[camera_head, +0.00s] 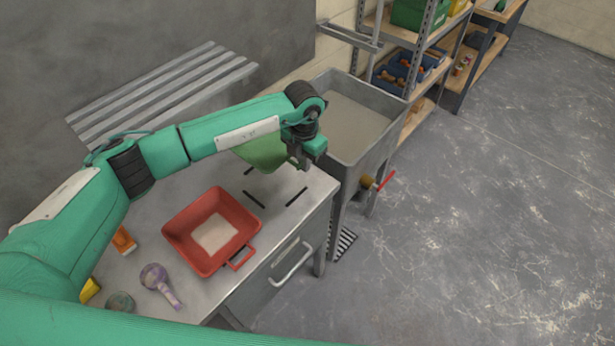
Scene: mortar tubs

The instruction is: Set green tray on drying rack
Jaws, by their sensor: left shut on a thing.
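My left gripper (303,162) is shut on the tray's near right edge. The tray appears held above the tabletop, though the gap is hard to judge. The drying rack (160,95) looks like the grey slatted shelf along the dark wall behind the table. Its slats are bare where they show. My right gripper is out of the picture.
A red tray (213,232) with pale material sits on the worktable (185,290), near a purple-handled tool (160,285) and an orange item (124,240). Dark bars lie on the tabletop. A grey sink (350,118) with a red-levered tap stands right, shelving (420,60) behind.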

